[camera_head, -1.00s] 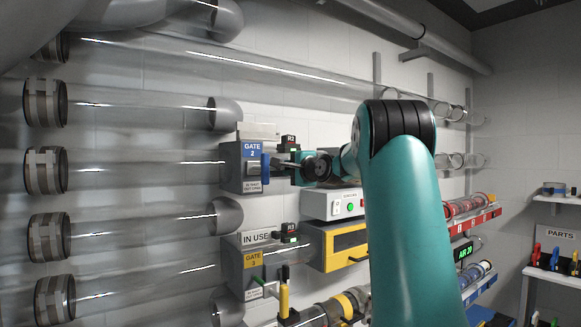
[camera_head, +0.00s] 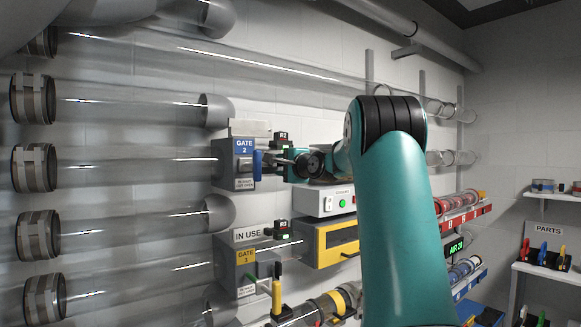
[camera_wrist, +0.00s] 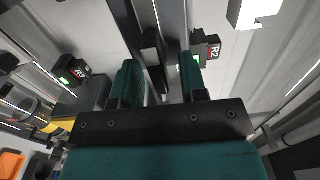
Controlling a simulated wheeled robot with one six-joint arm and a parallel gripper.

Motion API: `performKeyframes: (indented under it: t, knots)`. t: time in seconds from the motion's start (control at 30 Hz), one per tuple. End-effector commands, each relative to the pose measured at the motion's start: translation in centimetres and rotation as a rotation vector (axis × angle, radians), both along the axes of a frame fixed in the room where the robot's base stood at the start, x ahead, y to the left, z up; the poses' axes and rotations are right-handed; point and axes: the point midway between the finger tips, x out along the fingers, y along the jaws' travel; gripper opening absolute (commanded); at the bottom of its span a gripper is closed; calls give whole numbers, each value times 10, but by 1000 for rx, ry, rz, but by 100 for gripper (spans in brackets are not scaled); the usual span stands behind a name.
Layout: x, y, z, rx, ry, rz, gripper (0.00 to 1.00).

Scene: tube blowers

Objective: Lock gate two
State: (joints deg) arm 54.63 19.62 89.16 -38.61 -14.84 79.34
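The gate two box (camera_head: 224,172) is grey with a blue "GATE 2" label and sits at the end of a clear tube. A blue upright piece (camera_head: 258,164) stands at its right side. My gripper (camera_head: 284,162) is just right of the blue piece, pointing left at the box. In the wrist view my gripper's two teal fingers (camera_wrist: 160,75) are apart. A dark bar (camera_wrist: 152,48) shows between and beyond the fingertips; I cannot tell whether they touch it. A black module marked R2 (camera_wrist: 207,49) with a green light is beside the right finger.
Below is the gate three box (camera_head: 226,268) with a yellow label, an "IN USE" sign (camera_head: 247,236) and a yellow-handled lever (camera_head: 277,297). A white control box (camera_head: 312,204) and a yellow-framed box (camera_head: 312,245) are close under my gripper. Clear tubes run along the wall.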

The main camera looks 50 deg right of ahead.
Motion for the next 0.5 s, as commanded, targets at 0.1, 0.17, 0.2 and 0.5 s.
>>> performKeyframes:
  t: [0.1, 0.17, 0.2, 0.5]
  knots:
    - [-11, 3, -2, -3, -1, -1, 39]
    - [-21, 6, -3, -2, -1, -3, 39]
    - [-29, 9, -4, -3, -1, -3, 39]
    - [-104, 31, -5, -3, -1, -7, 39]
